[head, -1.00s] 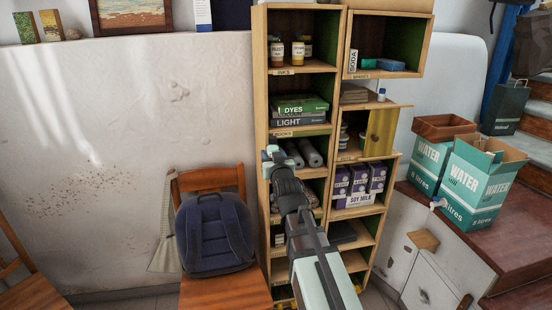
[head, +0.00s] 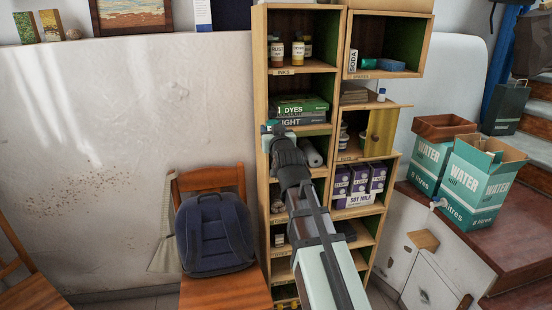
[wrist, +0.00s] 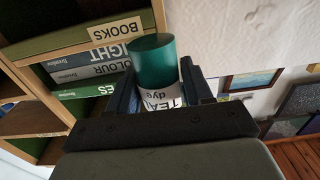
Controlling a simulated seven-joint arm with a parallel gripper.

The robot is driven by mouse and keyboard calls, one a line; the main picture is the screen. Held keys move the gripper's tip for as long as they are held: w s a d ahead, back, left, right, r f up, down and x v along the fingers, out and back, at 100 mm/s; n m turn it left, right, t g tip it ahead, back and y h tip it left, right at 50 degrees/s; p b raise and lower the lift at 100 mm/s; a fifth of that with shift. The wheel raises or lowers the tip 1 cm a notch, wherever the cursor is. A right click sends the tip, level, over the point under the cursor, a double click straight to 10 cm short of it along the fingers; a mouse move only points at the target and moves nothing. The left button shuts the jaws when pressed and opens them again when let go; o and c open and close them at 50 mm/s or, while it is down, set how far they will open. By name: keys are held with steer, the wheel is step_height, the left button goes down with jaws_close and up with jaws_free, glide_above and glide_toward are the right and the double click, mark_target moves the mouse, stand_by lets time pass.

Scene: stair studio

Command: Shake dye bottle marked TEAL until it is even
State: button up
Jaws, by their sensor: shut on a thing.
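The dye bottle (wrist: 155,62) is teal with a white label that reads TEAL dye, partly hidden by my gripper. In the wrist view my gripper (wrist: 158,85) is shut on it, with one dark finger on each side. The lower part of the bottle is hidden behind the gripper's body. In the head view my gripper (head: 276,131) is in front of the left shelf column, beside the books. Only a small teal patch of the bottle shows there. How even the dye is inside cannot be seen.
The tall wooden shelf (head: 261,100) is close to my gripper. It holds ink bottles (head: 298,52), dye books (head: 301,106) and soy milk cartons (head: 358,183). A chair with a backpack (head: 213,232) stands left. Water boxes (head: 478,180) stand right.

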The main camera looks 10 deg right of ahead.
mark_target(274, 121)
step_height(274, 121, down, 10)
step_height(274, 121, up, 14)
steer(key=shift+f, duration=0.1)
step_height(274, 121, down, 14)
steer(key=shift+r, duration=7.05)
step_height(274, 121, down, 14)
